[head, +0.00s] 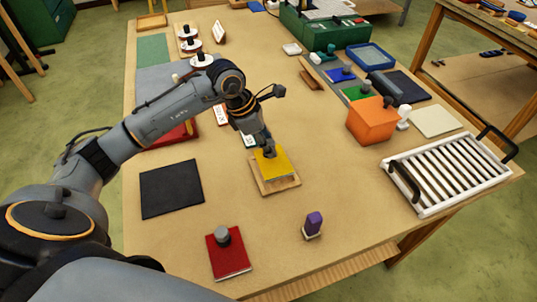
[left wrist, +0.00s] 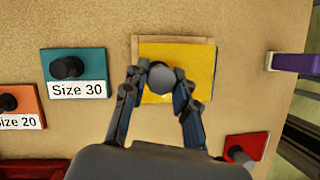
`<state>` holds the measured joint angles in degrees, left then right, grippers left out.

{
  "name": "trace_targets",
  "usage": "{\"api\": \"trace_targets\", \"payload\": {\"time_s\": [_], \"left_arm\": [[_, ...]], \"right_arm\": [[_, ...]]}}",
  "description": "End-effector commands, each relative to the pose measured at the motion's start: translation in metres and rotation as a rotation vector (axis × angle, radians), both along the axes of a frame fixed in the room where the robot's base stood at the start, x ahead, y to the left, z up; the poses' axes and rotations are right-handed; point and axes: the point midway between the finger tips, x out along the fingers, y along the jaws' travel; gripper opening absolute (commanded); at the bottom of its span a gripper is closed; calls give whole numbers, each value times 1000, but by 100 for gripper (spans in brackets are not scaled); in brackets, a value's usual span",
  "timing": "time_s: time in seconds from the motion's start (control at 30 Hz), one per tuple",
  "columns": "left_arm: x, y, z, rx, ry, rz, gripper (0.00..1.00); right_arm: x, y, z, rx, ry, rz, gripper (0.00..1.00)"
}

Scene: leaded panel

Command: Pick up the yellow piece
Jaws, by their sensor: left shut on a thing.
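The yellow piece (head: 283,167) is a flat square plate with a round dark grey knob. It lies on or just over a light wooden tray (head: 277,189) near the middle of the table; I cannot tell if it is lifted. My left gripper (head: 268,150) reaches down from above and is shut on the knob. In the left wrist view the yellow piece (left wrist: 203,62) sits below the two fingertips (left wrist: 161,76), which close on both sides of the knob. The tray's rim (left wrist: 172,39) shows along one edge of the piece. My right gripper is not in view.
A black mat (head: 171,188) lies left of the tray. A red piece (head: 229,255) with a knob and a purple-topped block (head: 313,225) stand in front. An orange box (head: 369,121) and a white slatted rack (head: 446,173) are right. A teal "Size 30" piece (left wrist: 92,63) is close by.

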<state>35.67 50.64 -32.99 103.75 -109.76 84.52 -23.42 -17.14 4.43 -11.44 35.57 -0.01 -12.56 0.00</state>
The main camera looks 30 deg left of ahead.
Motion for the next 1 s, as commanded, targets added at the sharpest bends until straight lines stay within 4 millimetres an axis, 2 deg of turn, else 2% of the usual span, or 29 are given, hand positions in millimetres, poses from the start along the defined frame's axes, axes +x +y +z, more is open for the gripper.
{"api": "trace_targets", "payload": {"time_s": [0.03, 0.27, 0.4, 0.6, 1.0], "left_arm": [[-6, 9, 7, 7, -3, 4, 0], [-38, 37, 55, 10, -4, 3, 0], [-61, 57, 64, 10, 3, 6, 0], [-85, 77, 79, 7, 3, 5, 0], [-103, 92, 93, 3, 3, 2, 0]], "right_arm": [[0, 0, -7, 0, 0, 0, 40], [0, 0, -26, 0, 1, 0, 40], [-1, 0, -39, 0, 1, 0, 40], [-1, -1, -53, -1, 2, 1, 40], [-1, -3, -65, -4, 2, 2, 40]]}}
